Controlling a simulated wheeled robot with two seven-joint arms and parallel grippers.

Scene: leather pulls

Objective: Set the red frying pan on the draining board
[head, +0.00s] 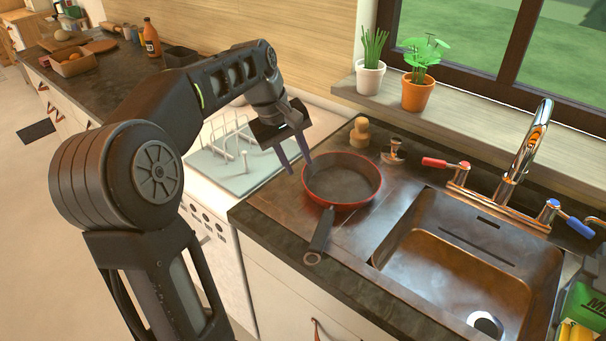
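The red frying pan (342,184) sits upright on the brown metal draining board (376,223) left of the sink basin. Its dark handle (321,234) points toward the front edge of the counter. My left gripper (300,168) is at the pan's far-left rim, pointing down with its two fingers apart. One fingertip is outside the rim and the other is close to or over it; I cannot tell whether either touches. Nothing shows held between the fingers. My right gripper is not in view.
The sink basin (464,268) and tap (526,150) are to the right. A wooden pepper mill (360,133) and a small stopper-like item (393,152) stand behind the pan. A pale board with a wire rack (231,155) is to the left. Potted plants line the sill.

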